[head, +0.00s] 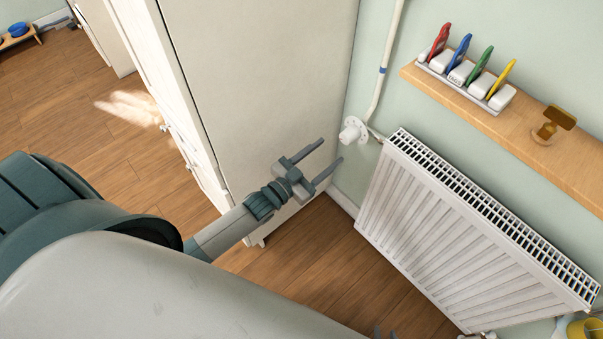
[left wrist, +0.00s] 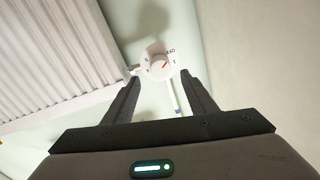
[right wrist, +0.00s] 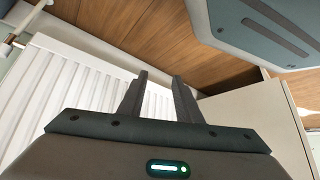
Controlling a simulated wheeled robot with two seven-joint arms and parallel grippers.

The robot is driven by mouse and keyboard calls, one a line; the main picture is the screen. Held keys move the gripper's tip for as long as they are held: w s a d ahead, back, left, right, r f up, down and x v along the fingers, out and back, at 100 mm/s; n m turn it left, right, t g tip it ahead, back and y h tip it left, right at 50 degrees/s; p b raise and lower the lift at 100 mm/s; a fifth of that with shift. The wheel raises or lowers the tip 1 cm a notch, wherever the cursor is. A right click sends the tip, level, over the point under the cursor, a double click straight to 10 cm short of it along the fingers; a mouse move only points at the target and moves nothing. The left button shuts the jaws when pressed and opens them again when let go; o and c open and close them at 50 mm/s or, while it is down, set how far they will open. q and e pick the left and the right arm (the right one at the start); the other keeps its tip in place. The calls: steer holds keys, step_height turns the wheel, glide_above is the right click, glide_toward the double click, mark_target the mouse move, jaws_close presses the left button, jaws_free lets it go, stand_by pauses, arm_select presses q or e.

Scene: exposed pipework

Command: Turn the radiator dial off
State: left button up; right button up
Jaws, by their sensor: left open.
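The radiator dial (head: 352,130) is a white round knob on the pipe at the radiator's upper left corner. In the left wrist view the dial (left wrist: 160,65) faces me, with a red pointer mark and printed numbers and letters around it. My left gripper (head: 330,151) is open and empty, its fingers pointing at the dial from a short distance, apart from it. In the left wrist view the dial shows between and beyond the fingertips (left wrist: 160,81). My right gripper (right wrist: 160,76) is open and empty, low in front of the radiator; only its tips show at the head view's bottom edge.
The white radiator (head: 455,240) stands right of the dial. A tall cream cabinet (head: 265,80) is close on the left of my left gripper. A wooden shelf (head: 550,150) above the radiator holds coloured tags and a brass item (head: 553,122). Wooden floor (head: 340,260) lies clear below.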

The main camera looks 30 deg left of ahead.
arm_select(q)
steer(key=v, duration=0.9)
steer(key=shift+b, duration=0.45)
steer(key=shift+w, duration=0.1)
steer(key=s+d+f+n+g+y, duration=0.2)
steer(key=s+f+g, duration=0.3)
steer(key=f, duration=0.9)
steer(key=s+d+f+n+g+y, duration=0.1)
steer(key=s+f+g+y, duration=0.15)
steer(key=s+f, duration=0.85)
steer(key=s+d+f+g, duration=0.1)
steer(key=s+d+f, duration=0.1)
steer(key=f, duration=0.4)
steer(key=s+d+f+g, duration=0.1)
steer(key=s+f+g, duration=0.1)
steer(key=f, duration=0.4)
steer(key=shift+s+d, duration=0.4)
steer(key=shift+s, duration=0.1)
steer(key=shift+a+g+h, duration=0.1)
steer(key=shift+g+h, duration=0.15)
